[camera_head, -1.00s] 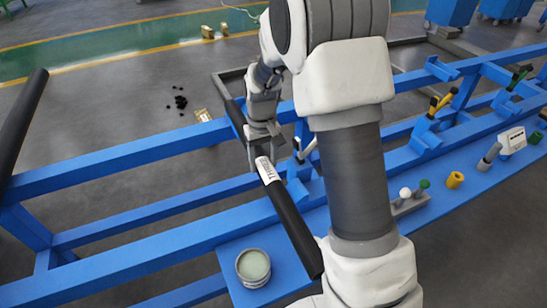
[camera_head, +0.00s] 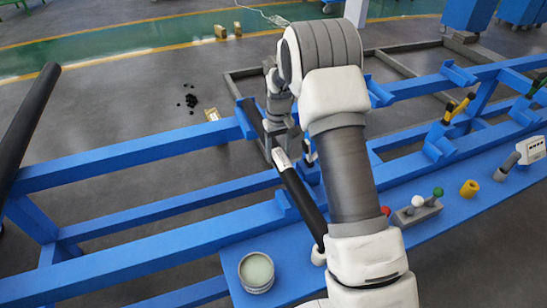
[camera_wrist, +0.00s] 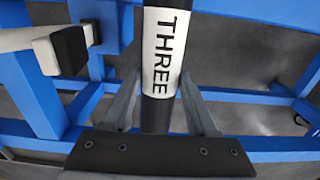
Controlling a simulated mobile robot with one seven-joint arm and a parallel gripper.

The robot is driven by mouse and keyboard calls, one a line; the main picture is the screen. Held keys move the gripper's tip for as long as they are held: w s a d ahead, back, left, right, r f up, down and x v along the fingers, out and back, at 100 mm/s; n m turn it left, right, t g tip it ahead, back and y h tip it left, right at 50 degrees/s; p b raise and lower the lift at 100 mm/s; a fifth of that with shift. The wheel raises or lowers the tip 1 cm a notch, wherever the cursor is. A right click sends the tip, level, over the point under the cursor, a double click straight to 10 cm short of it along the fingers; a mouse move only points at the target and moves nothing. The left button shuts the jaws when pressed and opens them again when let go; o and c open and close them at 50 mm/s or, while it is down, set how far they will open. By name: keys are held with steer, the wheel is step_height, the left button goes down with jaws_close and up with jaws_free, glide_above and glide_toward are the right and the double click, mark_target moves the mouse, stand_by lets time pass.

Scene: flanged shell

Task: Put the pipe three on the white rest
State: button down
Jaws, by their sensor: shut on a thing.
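Pipe three is a long black pipe (camera_head: 302,197) with a white label reading THREE. It slants from upper left to lower right across the blue frame in the head view. My gripper (camera_head: 279,150) is shut on it near the label, and the wrist view (camera_wrist: 160,110) shows a finger on each side of the pipe (camera_wrist: 158,115). A white bar with a black end (camera_wrist: 48,52), seemingly part of the white rest, stands left of the pipe in the wrist view, apart from it. In the head view, the white rest (camera_head: 309,151) is mostly hidden behind my arm.
A round tin (camera_head: 257,272) sits on the blue shelf, with a button block (camera_head: 417,212) and a yellow ring (camera_head: 469,189) to the right. Yellow-marked (camera_head: 460,107) and green-marked (camera_head: 538,84) rests are farther right.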

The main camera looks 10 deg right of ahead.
mark_target(280, 158)
steer(key=shift+w+d+f, duration=0.2)
steer(key=shift+w, duration=0.25)
steer(key=shift+w+d+f, duration=0.2)
steer(key=shift+w, duration=0.2)
steer(key=shift+f+b, duration=0.75)
steer(key=shift+f, duration=1.25)
steer(key=c, duration=0.6)
jaws_free()
steer(key=shift+s+f, duration=0.1)
steer(key=shift+f, duration=0.15)
steer(key=shift+c, duration=0.2)
steer(key=o, duration=0.5)
steer(key=shift+c, duration=0.2)
